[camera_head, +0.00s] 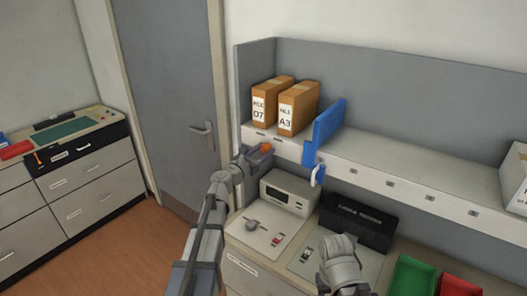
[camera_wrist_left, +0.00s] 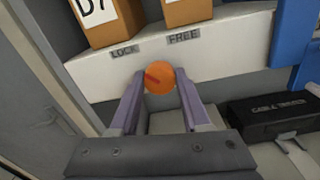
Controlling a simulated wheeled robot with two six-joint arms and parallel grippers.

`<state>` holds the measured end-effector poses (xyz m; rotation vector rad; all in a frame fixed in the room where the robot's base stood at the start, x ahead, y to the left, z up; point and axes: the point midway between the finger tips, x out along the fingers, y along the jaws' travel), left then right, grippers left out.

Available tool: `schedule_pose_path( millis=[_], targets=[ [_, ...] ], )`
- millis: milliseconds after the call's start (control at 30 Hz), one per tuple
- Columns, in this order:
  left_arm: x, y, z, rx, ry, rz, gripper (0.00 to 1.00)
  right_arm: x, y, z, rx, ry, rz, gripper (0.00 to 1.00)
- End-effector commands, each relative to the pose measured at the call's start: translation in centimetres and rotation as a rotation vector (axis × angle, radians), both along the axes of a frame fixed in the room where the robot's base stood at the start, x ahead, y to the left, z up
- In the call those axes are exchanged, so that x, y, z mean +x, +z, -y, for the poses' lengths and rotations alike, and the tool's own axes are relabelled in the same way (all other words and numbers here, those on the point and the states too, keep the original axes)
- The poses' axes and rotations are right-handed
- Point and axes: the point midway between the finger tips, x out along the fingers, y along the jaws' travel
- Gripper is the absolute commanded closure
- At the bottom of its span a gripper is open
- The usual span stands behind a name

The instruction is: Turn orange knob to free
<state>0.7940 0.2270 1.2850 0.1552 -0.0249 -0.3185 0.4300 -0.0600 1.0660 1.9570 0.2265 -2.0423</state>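The orange knob (camera_wrist_left: 162,80) is on the front of the white shelf edge, below and between the LOCK label (camera_wrist_left: 124,51) and the FREE label (camera_wrist_left: 184,37). A red mark on it slants to the upper left, on the LOCK side. My left gripper (camera_wrist_left: 161,82) is open, its two fingertips on either side of the knob. I cannot tell whether they touch it. In the head view the knob (camera_head: 266,147) shows at the tip of my left gripper (camera_head: 262,149). My right gripper (camera_head: 340,262) is low in the head view, its fingers unclear.
Two brown boxes (camera_head: 298,108) stand on the shelf above the knob, with a blue divider (camera_head: 325,125) to their right. A beige device (camera_head: 288,193) and a black box (camera_head: 358,222) stand below. Green (camera_head: 410,275) and red bins are at the lower right.

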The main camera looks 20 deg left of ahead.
Motion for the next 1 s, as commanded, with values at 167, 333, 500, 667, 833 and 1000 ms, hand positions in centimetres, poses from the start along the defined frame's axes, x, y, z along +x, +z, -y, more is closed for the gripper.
schedule_pose_path(
  millis=[167,333,500,667,833,1000],
  targets=[
    [-0.01,0.0,-0.01,0.0,0.0,0.0,0.77,0.0,0.0,0.0,0.0,0.0,0.0,0.5],
    [-0.01,0.0,0.0,0.0,0.0,0.0,0.96,0.0,0.0,0.0,0.0,0.0,0.0,0.5],
    [-0.01,0.0,0.0,0.0,0.0,0.0,1.0,0.0,0.0,0.0,0.0,0.0,0.0,0.5],
    [-0.02,-0.01,-0.01,0.018,0.0,0.007,1.0,0.0,-0.02,0.0,0.0,0.0,0.0,0.5],
    [-0.01,-0.03,-0.01,0.085,0.0,0.031,1.0,-0.01,-0.09,0.0,0.0,0.0,0.0,0.5],
    [-0.01,-0.05,-0.01,0.207,0.0,0.076,1.0,0.0,-0.19,0.0,0.0,0.0,0.0,0.5]
  ],
)
